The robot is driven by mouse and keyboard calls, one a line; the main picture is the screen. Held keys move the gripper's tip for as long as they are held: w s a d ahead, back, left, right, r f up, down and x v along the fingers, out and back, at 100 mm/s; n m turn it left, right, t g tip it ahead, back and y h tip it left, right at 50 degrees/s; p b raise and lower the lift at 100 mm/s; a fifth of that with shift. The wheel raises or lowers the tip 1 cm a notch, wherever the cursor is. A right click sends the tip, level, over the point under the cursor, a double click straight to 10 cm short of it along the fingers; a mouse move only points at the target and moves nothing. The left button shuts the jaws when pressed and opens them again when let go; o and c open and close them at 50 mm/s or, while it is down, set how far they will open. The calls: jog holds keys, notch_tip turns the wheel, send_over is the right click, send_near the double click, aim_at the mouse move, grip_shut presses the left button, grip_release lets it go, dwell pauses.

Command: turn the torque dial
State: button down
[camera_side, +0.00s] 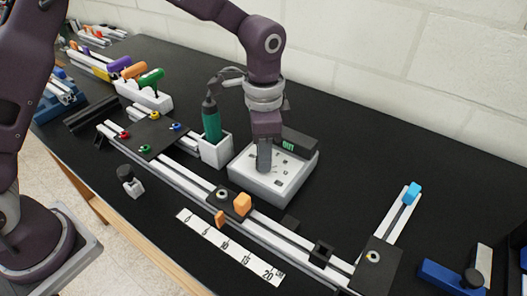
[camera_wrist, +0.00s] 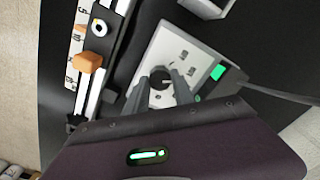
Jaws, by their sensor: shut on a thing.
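The torque dial (camera_wrist: 160,78) is a dark round knob on the sloped top of a light grey box (camera_wrist: 149,50), with markings around it. In the wrist view my gripper (camera_wrist: 163,86) has one finger on each side of the dial and is shut on it. In the side view my gripper (camera_side: 264,168) comes down from above onto the box (camera_side: 293,184), and its fingers hide the dial. A dark display with green characters (camera_side: 288,144) stands at the back of the box; its green area also shows in the wrist view (camera_wrist: 217,72).
A green screwdriver (camera_side: 211,122) stands in a white holder (camera_side: 215,152) left of the box. Extrusion rails with an orange block (camera_side: 242,203) run in front. A white ruler (camera_side: 228,245) lies nearer the front edge.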

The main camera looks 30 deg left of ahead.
jog(key=n, duration=0.4)
jog(key=shift+n, duration=0.3)
jog(key=shift+w+r+n, duration=0.1)
jog(key=shift+n, duration=1.7)
jog(key=c, duration=1.1)
grip_release()
jog(key=shift+o, duration=0.2)
notch_tip(320, 180, up, 7)
jog(key=shift+r, duration=0.1)
